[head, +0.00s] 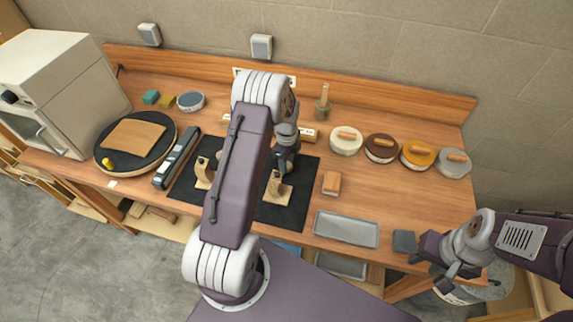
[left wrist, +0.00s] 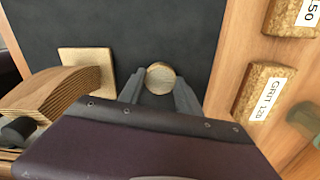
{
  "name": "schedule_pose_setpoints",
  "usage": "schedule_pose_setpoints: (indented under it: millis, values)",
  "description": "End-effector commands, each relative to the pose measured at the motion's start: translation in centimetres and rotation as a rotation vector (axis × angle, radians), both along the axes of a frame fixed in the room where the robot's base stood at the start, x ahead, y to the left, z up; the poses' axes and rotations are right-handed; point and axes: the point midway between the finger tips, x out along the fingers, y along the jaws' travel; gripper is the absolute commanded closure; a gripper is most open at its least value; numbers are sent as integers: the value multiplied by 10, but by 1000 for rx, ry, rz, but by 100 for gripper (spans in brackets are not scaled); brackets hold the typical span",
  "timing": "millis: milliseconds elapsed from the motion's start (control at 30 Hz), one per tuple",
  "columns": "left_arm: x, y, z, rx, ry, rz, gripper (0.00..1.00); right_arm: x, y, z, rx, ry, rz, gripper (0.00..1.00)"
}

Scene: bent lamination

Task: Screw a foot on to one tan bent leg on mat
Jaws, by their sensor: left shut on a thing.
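The black mat (head: 240,187) lies on the bench. Two tan bent legs stand on it, one at the left (head: 204,172) and one at the right (head: 276,188). A layered bent leg (left wrist: 45,98) with a pale square plate (left wrist: 88,62) also shows in the left wrist view. My left gripper (head: 283,165) is over the mat beside the right leg. In the left wrist view its fingers (left wrist: 160,90) are shut on a small round tan foot (left wrist: 160,77), apart from the leg. My right gripper (head: 434,268) is open and empty, off the bench's front right.
A grey tray (head: 346,229), a small wooden block (head: 331,183) and several lidded tins (head: 381,147) occupy the right side. A round black board (head: 110,165) and a white oven (head: 55,90) stand at the left.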

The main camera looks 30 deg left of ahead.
Motion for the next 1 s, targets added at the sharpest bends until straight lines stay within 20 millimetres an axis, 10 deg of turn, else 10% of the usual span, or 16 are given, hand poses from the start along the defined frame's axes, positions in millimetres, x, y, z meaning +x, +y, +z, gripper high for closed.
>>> schedule_pose_setpoints:
  millis: [267,700,1000]
  values:
    - [0,-2,39,2,-3,-1,98,0,0,-13,0,0,0,64]
    - [-22,-95,93,1,-2,-3,98,0,0,-31,0,0,0,64]
    - [-27,-114,106,1,2,1,98,0,0,-33,0,0,0,64]
